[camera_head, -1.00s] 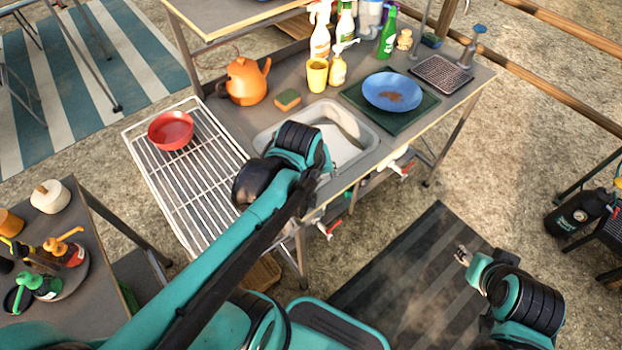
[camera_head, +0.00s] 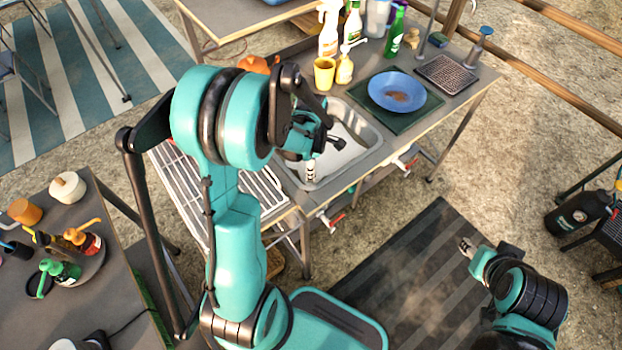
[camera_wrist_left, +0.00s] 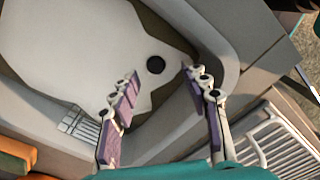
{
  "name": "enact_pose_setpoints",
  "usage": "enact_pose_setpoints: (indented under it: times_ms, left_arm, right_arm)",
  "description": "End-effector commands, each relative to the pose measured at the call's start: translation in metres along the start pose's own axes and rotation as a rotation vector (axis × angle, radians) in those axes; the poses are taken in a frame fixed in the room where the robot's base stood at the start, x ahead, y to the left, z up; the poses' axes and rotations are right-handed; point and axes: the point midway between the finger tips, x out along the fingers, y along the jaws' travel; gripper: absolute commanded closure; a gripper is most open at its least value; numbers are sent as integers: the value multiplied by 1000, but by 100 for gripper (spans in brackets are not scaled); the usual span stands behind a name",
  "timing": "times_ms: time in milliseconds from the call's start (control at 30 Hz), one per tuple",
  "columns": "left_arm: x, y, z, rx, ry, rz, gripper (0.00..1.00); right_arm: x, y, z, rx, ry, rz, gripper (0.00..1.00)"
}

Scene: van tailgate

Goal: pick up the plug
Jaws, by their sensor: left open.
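A small round black disc (camera_wrist_left: 156,65) lies on the pale floor of the sink (camera_wrist_left: 60,45) in the left wrist view. I cannot tell whether it is the plug or the open drain. My left gripper (camera_wrist_left: 160,78) is open and empty, its two purple-padded fingers spread over the basin, with the disc just beyond and between the tips. In the head view my left gripper (camera_head: 325,162) hangs over the sink (camera_head: 358,158), and my arm hides part of the basin. My right gripper (camera_head: 466,247) is low over the dark mat, away from the sink; its fingers are too small to judge.
The sink's raised rim surrounds my left gripper. A wire rack (camera_head: 185,190) adjoins the counter on the left. A yellow cup (camera_head: 324,73), bottles, and a blue plate (camera_head: 397,91) stand behind and right of the sink. An orange kettle (camera_head: 258,64) is partly hidden.

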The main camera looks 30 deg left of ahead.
Motion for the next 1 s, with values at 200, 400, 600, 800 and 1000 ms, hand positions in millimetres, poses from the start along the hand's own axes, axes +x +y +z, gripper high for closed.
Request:
enact_pose_setpoints:
  times_ms: [200, 400, 600, 800, 1000]
  left_arm:
    - [25, 4, 0, 2, 0, 1, 53]
    - [55, 6, 0, 3, 0, 1, 53]
    - [56, 6, -1, 4, 0, 2, 53]
    - [56, 6, -1, 4, 0, 2, 93]
    - [56, 6, -1, 4, 0, 2, 100]
  right_arm:
    - [12, 0, 8, 0, 0, 0, 60]
    - [24, 0, 17, 0, 0, 0, 60]
    - [23, 0, 16, 0, 0, 0, 60]
    - [23, 0, 16, 0, 0, 0, 60]
    - [23, 0, 16, 0, 0, 0, 60]
